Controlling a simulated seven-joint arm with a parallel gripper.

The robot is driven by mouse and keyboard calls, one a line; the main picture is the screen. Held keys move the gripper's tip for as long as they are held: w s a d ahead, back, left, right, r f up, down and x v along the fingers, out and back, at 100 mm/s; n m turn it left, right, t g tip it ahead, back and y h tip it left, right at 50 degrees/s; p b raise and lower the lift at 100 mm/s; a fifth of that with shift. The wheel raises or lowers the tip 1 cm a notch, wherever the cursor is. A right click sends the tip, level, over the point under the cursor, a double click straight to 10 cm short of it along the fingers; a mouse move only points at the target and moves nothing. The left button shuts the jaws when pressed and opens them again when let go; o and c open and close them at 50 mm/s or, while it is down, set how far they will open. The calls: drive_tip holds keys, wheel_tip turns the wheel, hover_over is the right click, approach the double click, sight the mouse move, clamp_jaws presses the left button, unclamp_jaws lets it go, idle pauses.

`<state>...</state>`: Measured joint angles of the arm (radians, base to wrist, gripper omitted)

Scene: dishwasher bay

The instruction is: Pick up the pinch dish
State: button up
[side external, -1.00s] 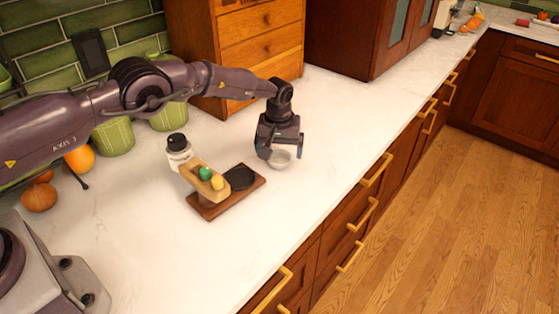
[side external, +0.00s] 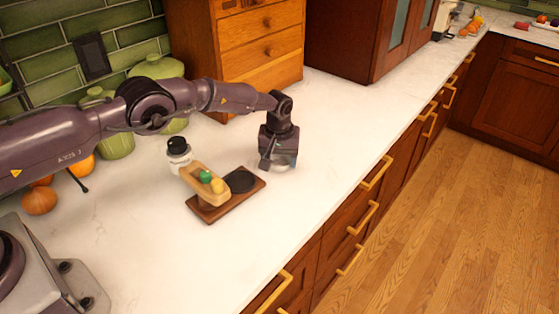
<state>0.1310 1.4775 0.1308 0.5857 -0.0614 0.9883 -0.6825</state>
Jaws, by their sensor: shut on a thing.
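The pinch dish (side external: 284,163) is a small pale, whitish bowl on the counter, just right of the wooden board. My gripper (side external: 278,165) points down over it and is shut on it. The fingers and the gripper body hide much of the dish. I cannot tell whether the dish still touches the counter.
A tan block (side external: 190,176) bears a green and a yellow piece. A white jar with a black lid (side external: 178,150) stands behind. The counter to the right is clear.

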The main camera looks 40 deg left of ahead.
drive_tip(key=shift+w+r, duration=0.1)
drive_tip(key=shift+r, duration=0.5)
drive_tip(key=s+r, duration=0.5)
drive_tip(key=r, duration=0.2)
wheel_tip(320, 180, up, 4)
hover_over(238, 181)
drive_tip(key=s+d, duration=0.2)
drive_tip(key=f, duration=0.1)
drive_tip(key=w+a+f, duration=0.1)
drive_tip(key=f, duration=0.2)
drive_tip(key=shift+w+a, duration=0.15)
drive_tip(key=shift+w, duration=0.25)
drive_tip(key=shift+f, duration=2.7)
drive_tip(key=shift+s+a+f, duration=0.15)
drive_tip(key=shift+a, duration=0.05)
drive_tip(key=shift+r, duration=0.2)
drive_tip(key=shift+d+r, duration=0.1)
drive_tip(key=shift+r, duration=0.65)
